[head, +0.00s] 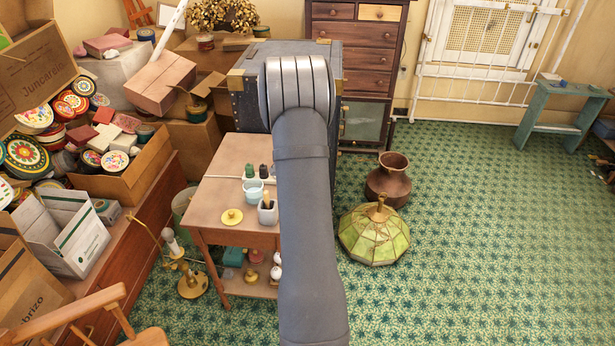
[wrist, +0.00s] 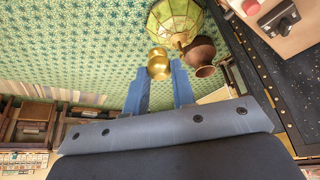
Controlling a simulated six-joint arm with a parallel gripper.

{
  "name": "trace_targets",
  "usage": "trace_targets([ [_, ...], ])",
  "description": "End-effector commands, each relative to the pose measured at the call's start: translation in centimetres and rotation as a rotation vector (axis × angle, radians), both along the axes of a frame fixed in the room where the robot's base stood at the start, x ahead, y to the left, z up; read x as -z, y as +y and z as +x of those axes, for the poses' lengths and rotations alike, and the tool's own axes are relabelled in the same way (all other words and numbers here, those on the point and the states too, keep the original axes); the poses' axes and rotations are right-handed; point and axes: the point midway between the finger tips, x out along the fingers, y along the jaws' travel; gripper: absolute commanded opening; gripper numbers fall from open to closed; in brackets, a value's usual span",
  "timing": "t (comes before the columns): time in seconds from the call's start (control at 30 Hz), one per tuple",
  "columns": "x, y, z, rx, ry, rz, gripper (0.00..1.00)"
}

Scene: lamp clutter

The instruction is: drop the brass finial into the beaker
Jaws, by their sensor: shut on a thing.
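The brass finial (wrist: 158,61) is a shiny, rounded gold piece at the tips of my gripper (wrist: 160,70) in the wrist view. The two blue fingers are shut on it, one on each side. In the head view my own arm hides the gripper and the finial. A pale blue, see-through cup (head: 253,191), which looks like the beaker, stands upright on the small wooden table (head: 215,190), left of my arm. The beaker is not clearly visible in the wrist view.
A grey cup (head: 267,213), a flat yellow brass disc (head: 231,217) and small dark bottles (head: 262,171) share the table. A green glass lampshade (head: 375,236) and a copper vase (head: 388,182) stand on the floor to the right. Cartons and tins crowd the left.

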Motion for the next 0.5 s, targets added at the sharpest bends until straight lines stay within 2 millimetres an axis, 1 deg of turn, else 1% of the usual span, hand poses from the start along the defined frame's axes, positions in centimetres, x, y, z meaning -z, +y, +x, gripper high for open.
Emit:
trace_targets([
  [0.17,0.0,0.1,0.1,-0.004,0.0,0.0,0.02],
  [0.27,-0.3,1.1,0.3,-0.041,0.001,0.002,0.02],
  [0.37,-1.0,3.3,0.8,-0.13,0.007,0.006,0.02],
  [0.47,-2.0,6.6,1.3,-0.263,0.012,0.009,0.02],
  [0.5,-2.4,8.0,1.6,-0.322,0.012,0.011,0.02],
])
